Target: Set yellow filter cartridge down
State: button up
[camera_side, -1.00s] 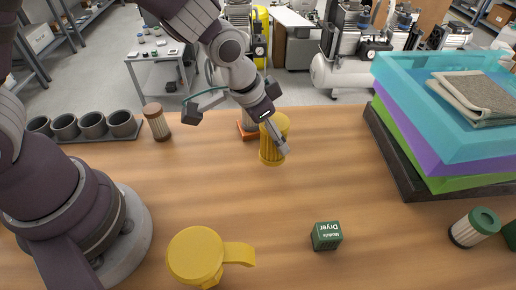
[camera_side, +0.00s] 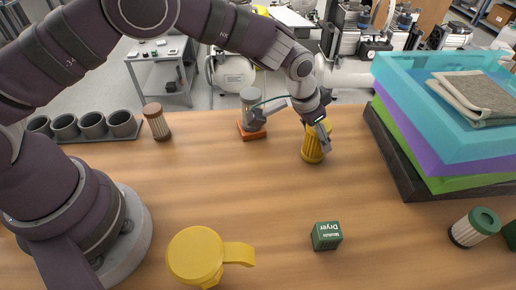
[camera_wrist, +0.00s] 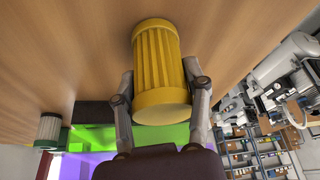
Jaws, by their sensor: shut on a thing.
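The yellow filter cartridge (camera_side: 313,149) is a ribbed cylinder over the back right part of the wooden table, slightly tilted in the side view. My gripper (camera_side: 322,132) is shut on it, one finger on each side. In the wrist view the cartridge (camera_wrist: 160,75) sits between the two fingers of my gripper (camera_wrist: 160,100). I cannot tell whether its lower end touches the table.
Stacked trays (camera_side: 440,160) stand to the right. The table's middle is clear.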

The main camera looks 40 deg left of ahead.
jog(key=shift+f, duration=0.15)
jog(key=o, duration=1.1)
jog(key=shift+o, duration=0.2)
jog(key=v, duration=1.2)
jog(key=s+a+r+n+t+y, duration=0.1)
jog(key=s+a+r+n, duration=0.1)
jog(key=s+a+r, duration=0.7)
jog(key=s+a+f+n, duration=0.2)
jog(key=s+a, duration=0.3)
jog(key=s, duration=0.3)
jog(key=shift+y, duration=0.4)
jog(key=shift+f, duration=0.15)
